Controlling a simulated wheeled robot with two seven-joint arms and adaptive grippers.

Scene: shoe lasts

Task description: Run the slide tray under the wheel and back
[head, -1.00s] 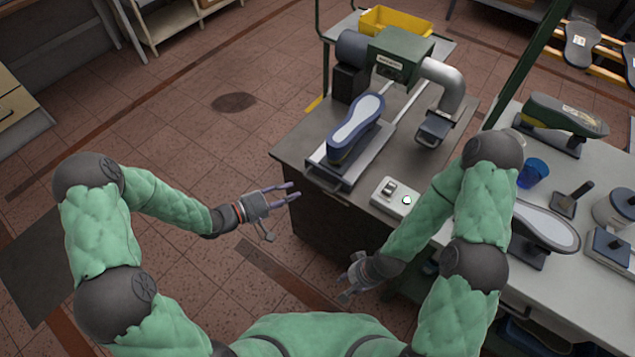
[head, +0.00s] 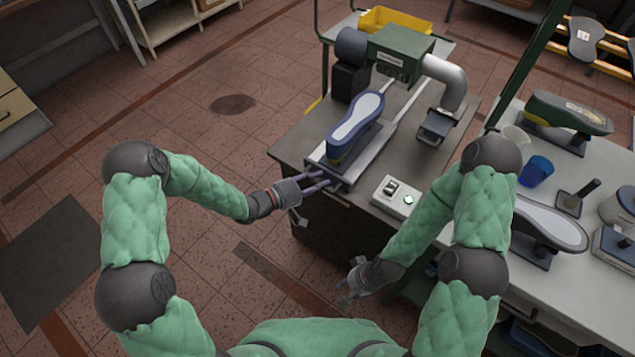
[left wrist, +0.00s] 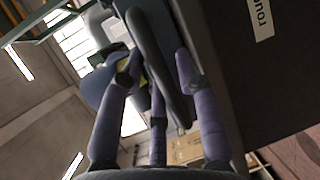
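The slide tray (head: 376,150) lies on the dark machine table and carries a blue shoe last with a pale sole (head: 357,121). The wheel machine (head: 400,52) stands behind it, with its grey pipe and dark head (head: 436,125) to the right of the tray. My left gripper (head: 322,182) is at the tray's front end, fingers spread. In the left wrist view, the dark handle bar (left wrist: 152,55) runs between its purple fingers (left wrist: 160,88); firm contact is not visible. My right gripper (head: 345,285) hangs low before the table, empty, its fingers apart.
A switch box (head: 395,196) with a lit green button sits at the table's front right. A white bench (head: 560,210) at right holds lasts, a blue cup (head: 536,171) and tools. A yellow bin (head: 396,20) is behind the machine.

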